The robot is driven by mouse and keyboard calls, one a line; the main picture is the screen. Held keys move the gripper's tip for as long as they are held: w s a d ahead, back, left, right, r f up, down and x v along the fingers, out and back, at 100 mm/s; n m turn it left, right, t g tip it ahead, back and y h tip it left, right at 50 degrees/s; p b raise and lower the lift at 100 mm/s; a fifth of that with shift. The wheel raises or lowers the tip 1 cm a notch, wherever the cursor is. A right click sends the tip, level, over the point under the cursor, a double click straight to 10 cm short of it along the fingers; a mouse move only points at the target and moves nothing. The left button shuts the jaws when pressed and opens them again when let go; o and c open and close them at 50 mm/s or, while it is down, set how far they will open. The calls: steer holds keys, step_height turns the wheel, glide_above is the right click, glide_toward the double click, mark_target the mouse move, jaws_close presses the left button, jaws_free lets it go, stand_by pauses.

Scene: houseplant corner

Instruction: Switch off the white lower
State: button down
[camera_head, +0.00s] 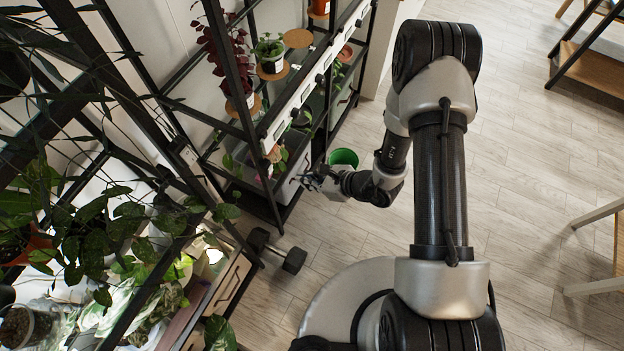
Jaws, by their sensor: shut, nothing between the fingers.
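My gripper (312,180) is shut at the end of my arm, low in front of the shelf rack. It is small and dark here, and its fingertips are hard to make out.
A green pot (343,158) stands just behind my wrist. A black dumbbell (278,250) lies on the floor by the rack. Potted plants (270,52) fill the shelves, and leafy plants crowd the left. The wooden floor (520,150) to the right is mostly clear.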

mark_target(272, 169)
steer(key=w+a+f+b, duration=0.2)
steer(key=w+a, duration=0.1)
steer(key=a, duration=0.4)
steer(key=shift+a+f, duration=0.25)
steer(key=shift+f, duration=0.1)
steer(key=shift+w+a+r, duration=0.15)
steer(key=shift+a+r, duration=0.05)
steer(key=shift+a, duration=0.15)
steer(key=shift+r, duration=0.15)
steer(key=shift+r+p, duration=0.35)
steer(key=shift+r, duration=0.35)
